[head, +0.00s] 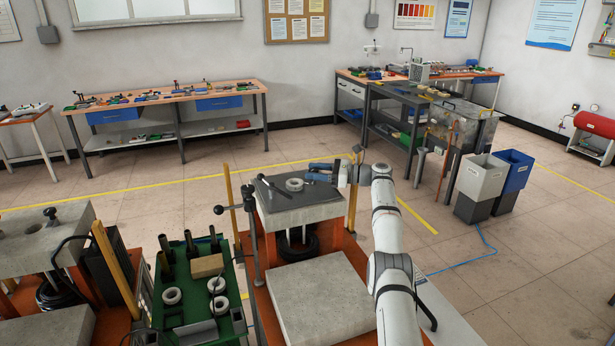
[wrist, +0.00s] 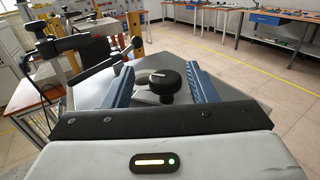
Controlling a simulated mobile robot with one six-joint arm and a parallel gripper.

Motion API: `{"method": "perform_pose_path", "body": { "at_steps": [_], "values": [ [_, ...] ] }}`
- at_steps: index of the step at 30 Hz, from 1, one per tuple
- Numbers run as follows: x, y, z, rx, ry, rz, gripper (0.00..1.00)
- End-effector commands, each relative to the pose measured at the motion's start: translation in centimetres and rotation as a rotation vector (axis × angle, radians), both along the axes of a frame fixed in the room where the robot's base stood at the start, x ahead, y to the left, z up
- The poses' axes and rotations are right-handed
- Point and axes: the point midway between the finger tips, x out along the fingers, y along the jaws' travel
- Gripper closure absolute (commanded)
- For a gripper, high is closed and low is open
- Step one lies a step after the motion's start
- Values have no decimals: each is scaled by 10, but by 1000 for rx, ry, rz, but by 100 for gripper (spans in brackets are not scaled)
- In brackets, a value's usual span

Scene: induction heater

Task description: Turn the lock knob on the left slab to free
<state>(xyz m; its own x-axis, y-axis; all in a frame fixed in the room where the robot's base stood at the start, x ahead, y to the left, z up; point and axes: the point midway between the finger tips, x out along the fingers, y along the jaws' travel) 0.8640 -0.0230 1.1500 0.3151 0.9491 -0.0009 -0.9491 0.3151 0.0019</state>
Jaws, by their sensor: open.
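A black round knob (wrist: 166,79) with a white pointer mark stands on a grey surface in the wrist view. The mark lies roughly crosswise in the picture. My gripper (wrist: 159,70) is open, with one blue finger on each side of the knob and visible gaps. In the head view my gripper (head: 323,172) is at the right edge of the middle machine's upper slab (head: 300,215); I cannot make out the knob between the fingers there. The far-left slab (head: 35,240) carries another black knob (head: 51,213). The knob's labels are not readable.
A pale ring (head: 294,184) lies on the middle slab's dark plate. A black-handled post (head: 248,215) stands at its left. A green tray (head: 190,285) with rings and dark cylinders is left of the machine.

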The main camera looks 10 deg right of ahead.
Motion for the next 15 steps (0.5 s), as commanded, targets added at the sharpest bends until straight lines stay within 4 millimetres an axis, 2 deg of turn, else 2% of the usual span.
{"method": "perform_pose_path", "body": {
  "at_steps": [1,9,15],
  "values": [
    [-2,-7,-6,-1,-3,-2,48],
    [-14,-38,-5,0,1,0,48],
    [-18,-49,-2,0,1,1,48]
  ]
}}
